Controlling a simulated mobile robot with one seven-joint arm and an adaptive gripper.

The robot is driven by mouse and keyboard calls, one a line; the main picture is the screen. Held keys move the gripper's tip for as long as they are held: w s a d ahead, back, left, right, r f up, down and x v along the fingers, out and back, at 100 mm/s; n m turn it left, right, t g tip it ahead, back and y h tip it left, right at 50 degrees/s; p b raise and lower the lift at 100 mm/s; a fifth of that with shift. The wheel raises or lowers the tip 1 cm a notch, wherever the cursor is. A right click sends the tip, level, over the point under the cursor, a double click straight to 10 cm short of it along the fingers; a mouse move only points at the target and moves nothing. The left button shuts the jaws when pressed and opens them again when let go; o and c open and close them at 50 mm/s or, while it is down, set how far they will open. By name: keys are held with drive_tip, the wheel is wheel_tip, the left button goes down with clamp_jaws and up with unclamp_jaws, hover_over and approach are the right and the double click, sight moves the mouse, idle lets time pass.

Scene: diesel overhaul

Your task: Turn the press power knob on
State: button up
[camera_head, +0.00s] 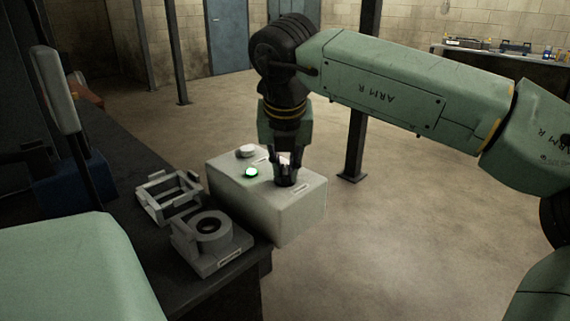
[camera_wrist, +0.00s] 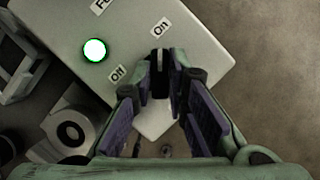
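The press control box (camera_head: 300,211) is a pale block at the end of a dark bench. Its round lamp (camera_head: 251,172) glows green, and also shows in the wrist view (camera_wrist: 95,50). The power knob (camera_wrist: 160,68) is dark and sits between an "On" label (camera_wrist: 162,27) and an "Off" label (camera_wrist: 118,73); its bar seems to point toward "On". My gripper (camera_head: 286,178) points straight down over the box, its fingers on either side of the knob. The fingers partly hide the knob, and I cannot tell whether they touch it.
A white round button (camera_head: 247,151) is on the box's far left. A grey block with a ring (camera_head: 212,228) and a grey open frame (camera_head: 168,194) lie on the bench to the left. A dark post (camera_head: 357,140) stands behind. The floor at right is clear.

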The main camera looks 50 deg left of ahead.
drive_tip(key=o, duration=0.4)
drive_tip(key=shift+s+f, duration=0.1)
drive_tip(key=shift+f, duration=0.1)
drive_tip(key=shift+o, duration=0.2)
drive_tip(key=shift+r, duration=0.1)
drive_tip(key=v, duration=1.2)
drive_tip(key=shift+a, duration=0.1)
